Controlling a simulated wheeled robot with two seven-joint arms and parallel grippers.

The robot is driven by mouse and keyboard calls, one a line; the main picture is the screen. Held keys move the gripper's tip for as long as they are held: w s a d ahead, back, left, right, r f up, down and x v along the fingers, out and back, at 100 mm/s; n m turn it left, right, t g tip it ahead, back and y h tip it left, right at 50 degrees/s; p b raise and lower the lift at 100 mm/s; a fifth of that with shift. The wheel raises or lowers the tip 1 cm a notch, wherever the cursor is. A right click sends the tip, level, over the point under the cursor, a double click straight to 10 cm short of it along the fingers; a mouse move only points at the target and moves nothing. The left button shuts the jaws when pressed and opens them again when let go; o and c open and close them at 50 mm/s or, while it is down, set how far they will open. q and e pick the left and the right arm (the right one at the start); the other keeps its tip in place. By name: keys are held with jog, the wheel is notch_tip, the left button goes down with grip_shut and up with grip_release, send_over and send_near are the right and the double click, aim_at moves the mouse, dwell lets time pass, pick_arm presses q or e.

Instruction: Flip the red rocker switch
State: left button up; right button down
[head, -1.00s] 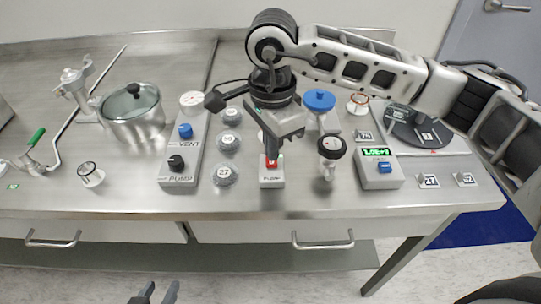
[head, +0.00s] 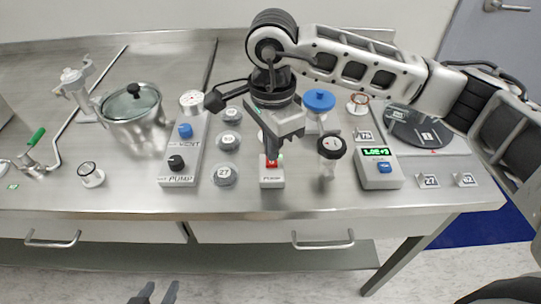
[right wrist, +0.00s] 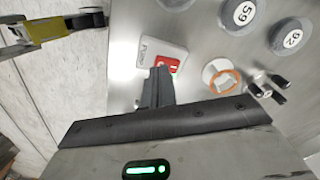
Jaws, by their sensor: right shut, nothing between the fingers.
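The red rocker switch (head: 271,163) sits on a small white box labelled PUMP (head: 272,182) near the front edge of the steel bench. In the right wrist view the red rocker (right wrist: 170,64) shows on its white plate (right wrist: 158,56). My right gripper (head: 271,153) is shut and empty, pointing down at the switch's far side. Its fingertips (right wrist: 160,74) are beside the red rocker; I cannot tell whether they touch it. My left gripper (head: 156,293) shows at the bottom edge of the head view, fingers apart and away from the bench.
A grey panel with a black knob (head: 176,162) and a blue knob stands left of the switch, with several numbered round weights (head: 225,175) between. A black-topped valve (head: 331,147) and a green-display gauge (head: 378,168) stand to the right. A lidded pot (head: 133,113) is further left.

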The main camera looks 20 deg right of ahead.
jog(key=shift+f+b, duration=1.05)
dwell(0.4)
jog(key=shift+r+p, duration=1.75)
jog(key=shift+r, duration=1.85)
jog(key=shift+f, duration=0.1)
